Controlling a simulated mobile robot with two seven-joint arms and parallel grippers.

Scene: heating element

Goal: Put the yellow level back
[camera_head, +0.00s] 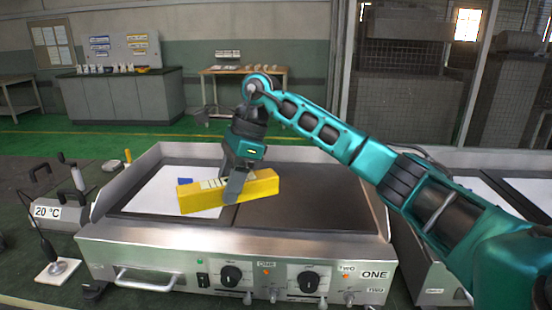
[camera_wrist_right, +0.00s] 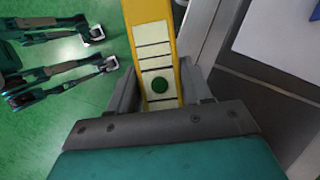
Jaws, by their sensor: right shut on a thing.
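The yellow level (camera_head: 263,188) is a long bar held lengthwise above the hot plate unit marked ONE (camera_head: 180,238) in the head view. My right gripper (camera_head: 234,188) is shut around its middle from above. In the right wrist view the level (camera_wrist_right: 150,40) runs between the fingers of the right gripper (camera_wrist_right: 160,92). Its pale top face has dark lines and a round green bubble window. The level looks slightly tilted in the head view; I cannot tell its exact height over the plate. My left gripper is not in view.
A white sheet (camera_head: 167,188) lies on the plate's left half; the right half (camera_head: 320,212) is bare. A metal device labelled 20 °C (camera_head: 60,214) stands to the left, with a small probe on a white block (camera_head: 57,270) before it. A second unit stands at the right.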

